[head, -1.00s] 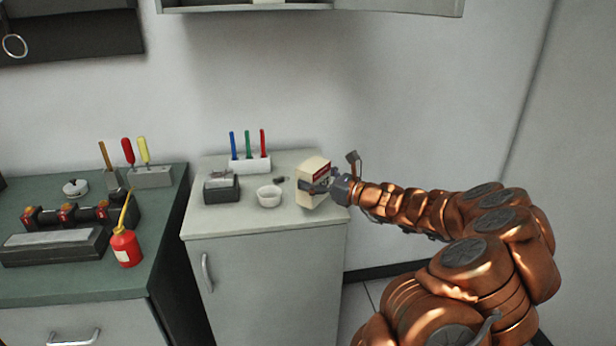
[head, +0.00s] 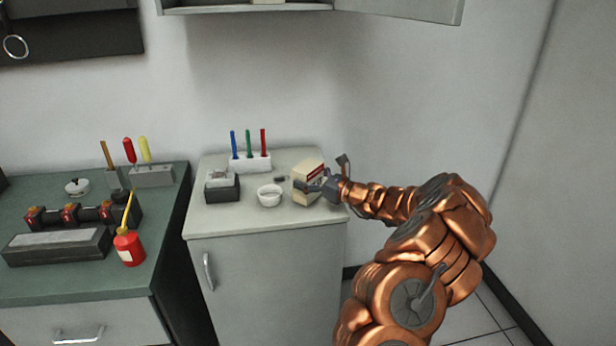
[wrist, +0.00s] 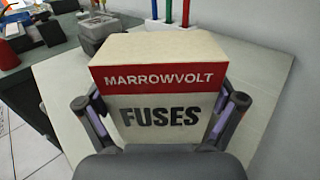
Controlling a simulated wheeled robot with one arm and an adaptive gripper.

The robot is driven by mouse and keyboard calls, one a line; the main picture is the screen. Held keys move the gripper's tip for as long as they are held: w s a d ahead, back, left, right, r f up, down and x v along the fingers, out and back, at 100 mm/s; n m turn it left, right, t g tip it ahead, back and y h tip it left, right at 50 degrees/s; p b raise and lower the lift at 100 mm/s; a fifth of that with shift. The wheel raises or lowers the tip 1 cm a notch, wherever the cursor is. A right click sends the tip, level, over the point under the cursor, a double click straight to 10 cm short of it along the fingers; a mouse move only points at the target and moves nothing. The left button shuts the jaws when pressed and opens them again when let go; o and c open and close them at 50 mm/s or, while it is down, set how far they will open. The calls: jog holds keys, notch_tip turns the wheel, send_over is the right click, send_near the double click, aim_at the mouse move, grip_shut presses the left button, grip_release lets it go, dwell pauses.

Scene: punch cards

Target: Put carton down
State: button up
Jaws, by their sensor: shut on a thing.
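The carton (head: 307,181) is a cream box with a red band, at the right side of the grey cabinet's top. In the wrist view the carton (wrist: 160,85) reads "MARROWVOLT" and "FUSES" and stands roughly upright between the fingers. My gripper (head: 316,186) is shut on it from the right; in the wrist view the gripper's fingers (wrist: 160,120) press its two sides. The carton's base is at or just above the cabinet top (head: 240,218); I cannot tell whether it touches, as its lower edge is partly hidden.
A white bowl (head: 269,196) is just left of the carton. A dark box (head: 222,188) stands farther left. A white holder (head: 250,162) with blue, green and red pens is behind. A small dark item (head: 281,178) lies between. An open wall cabinet (head: 245,6) hangs above.

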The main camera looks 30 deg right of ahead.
jog(key=shift+f, duration=0.25)
jog(key=o, duration=0.9)
jog(key=shift+s+r, duration=0.1)
jog(key=shift+r, duration=0.1)
jog(key=b+v, duration=0.1)
jog(key=v, duration=1.1)
jog(key=shift+f+b, duration=0.1)
jog(key=shift+b, duration=0.3)
jog(key=shift+a, duration=0.1)
